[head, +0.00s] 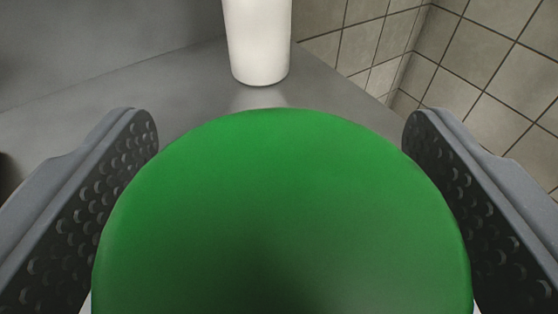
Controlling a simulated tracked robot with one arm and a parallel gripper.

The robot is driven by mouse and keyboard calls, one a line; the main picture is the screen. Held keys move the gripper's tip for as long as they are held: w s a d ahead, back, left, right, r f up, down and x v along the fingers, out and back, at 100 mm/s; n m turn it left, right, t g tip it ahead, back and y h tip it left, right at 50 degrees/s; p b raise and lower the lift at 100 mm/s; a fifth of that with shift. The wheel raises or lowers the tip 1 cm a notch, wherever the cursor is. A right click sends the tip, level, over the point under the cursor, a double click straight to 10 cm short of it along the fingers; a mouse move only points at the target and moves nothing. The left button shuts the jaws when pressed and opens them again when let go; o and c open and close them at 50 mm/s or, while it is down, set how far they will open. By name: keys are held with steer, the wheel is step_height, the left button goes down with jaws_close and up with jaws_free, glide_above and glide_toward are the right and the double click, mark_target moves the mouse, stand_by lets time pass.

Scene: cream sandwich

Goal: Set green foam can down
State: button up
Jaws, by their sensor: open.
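The green foam can (280,210) fills the lower middle of the head view, and its rounded green top faces the camera. My gripper (280,125) has one finger on each side of the can, with dark dimpled pads facing inward. The jaws are open around it. The can's lower body and base are hidden, so I cannot tell how it meets the surface below. Whether the pads touch its sides is also unclear.
A white cylinder (258,40) stands upright on the grey surface (180,75) just beyond the can. A tiled wall (480,60) closes off the right side. Bare grey surface lies to the upper left.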

steer(key=shift+r, duration=0.1)
steer(key=shift+s, duration=0.2)
steer(key=s+r+p, duration=0.2)
steer(key=s, duration=0.9)
steer(key=shift+s+r, duration=0.2)
steer(key=w+d+r+y, duration=0.1)
steer(key=d+r+y, duration=0.1)
steer(key=r, duration=0.8)
steer(key=d+r+y, duration=0.1)
steer(key=d+r, duration=0.1)
steer(key=r, duration=0.9)
steer(key=s+d+r+h, duration=0.3)
steer(key=s+d+r, duration=0.9)
steer(key=d+r, duration=0.4)
steer(key=shift+r, duration=0.65)
